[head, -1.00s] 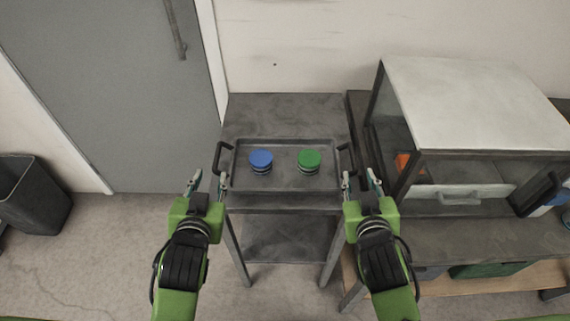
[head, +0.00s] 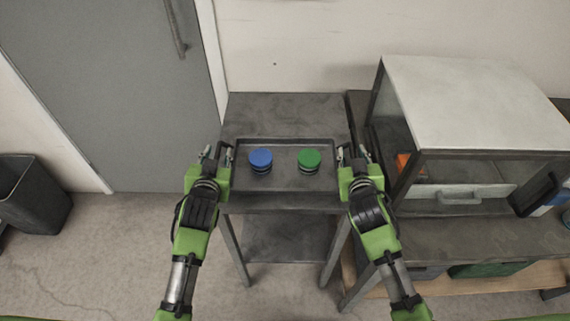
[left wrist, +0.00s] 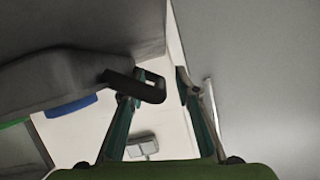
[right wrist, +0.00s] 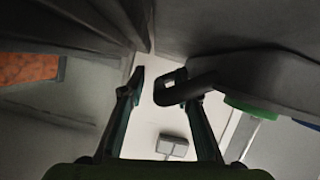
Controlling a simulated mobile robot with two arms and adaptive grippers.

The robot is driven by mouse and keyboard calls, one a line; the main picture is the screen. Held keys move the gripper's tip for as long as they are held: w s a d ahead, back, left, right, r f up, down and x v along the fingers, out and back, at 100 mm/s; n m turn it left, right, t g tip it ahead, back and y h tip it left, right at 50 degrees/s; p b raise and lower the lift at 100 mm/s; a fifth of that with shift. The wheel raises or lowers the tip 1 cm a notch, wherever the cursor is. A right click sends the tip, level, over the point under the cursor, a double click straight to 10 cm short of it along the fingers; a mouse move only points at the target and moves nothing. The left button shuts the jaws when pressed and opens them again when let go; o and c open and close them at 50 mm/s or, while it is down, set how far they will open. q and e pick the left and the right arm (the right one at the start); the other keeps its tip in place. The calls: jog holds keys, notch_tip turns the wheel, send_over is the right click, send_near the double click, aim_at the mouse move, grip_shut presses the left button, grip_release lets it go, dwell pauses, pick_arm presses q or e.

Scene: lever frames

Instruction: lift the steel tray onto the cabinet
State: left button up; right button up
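The steel tray (head: 285,188) lies flat on a small grey stand, a handle at each end. A blue round container (head: 261,158) and a green one (head: 309,158) stand on it. My left gripper (head: 217,152) is open at the tray's left handle; in the left wrist view the handle (left wrist: 150,90) overlaps one finger and reaches into the gap. My right gripper (head: 352,153) is open at the right handle, which shows likewise in the right wrist view (right wrist: 175,92). The white-topped cabinet with glass sides (head: 470,105) stands to the right.
The stand's top (head: 285,112) is bare behind the tray. The cabinet sits on a dark bench (head: 450,240) close to the stand's right side. A grey door (head: 110,90) and a dark bin (head: 35,195) are at the left.

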pick_arm(q)
jog(key=shift+c, duration=0.4)
pick_arm(e)
jog(key=shift+c, duration=0.4)
pick_arm(q)
grip_shut()
pick_arm(e)
grip_shut()
pick_arm(q)
jog(key=shift+r, duration=0.2)
pick_arm(e)
jog(key=shift+r, duration=0.2)
